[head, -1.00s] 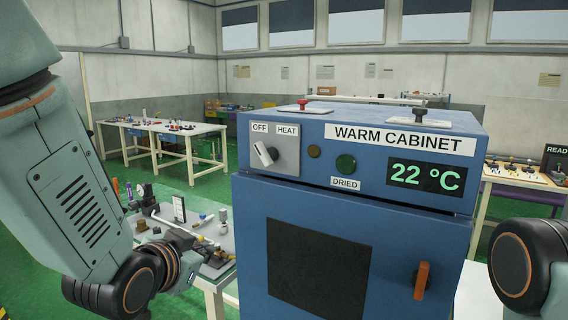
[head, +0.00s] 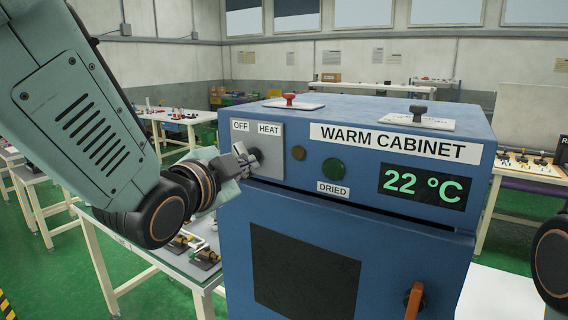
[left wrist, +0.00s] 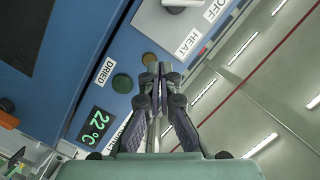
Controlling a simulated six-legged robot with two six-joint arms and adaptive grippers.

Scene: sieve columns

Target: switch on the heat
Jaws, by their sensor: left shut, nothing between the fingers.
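The blue warm cabinet (head: 235,225) carries a grey switch plate (head: 275,138) marked OFF and HEAT. Its dark round knob (head: 257,157) is partly hidden by my left gripper (head: 246,159), so its setting is unclear in the head view. My left gripper is at the plate's left side, close to the knob. In the left wrist view its fingers (left wrist: 155,72) are shut and empty, and the knob (left wrist: 180,6) is cut by the top edge, apart from the fingertips. The display (head: 425,187) reads 22 °C. My right gripper is out of view.
A small amber lamp (head: 298,153) and a green round one (head: 333,169) labelled DRIED are beside the plate. An orange door handle (head: 414,300) is below. Red and black knobbed plates lie on top. A bench with parts (head: 190,245) stands left of the cabinet.

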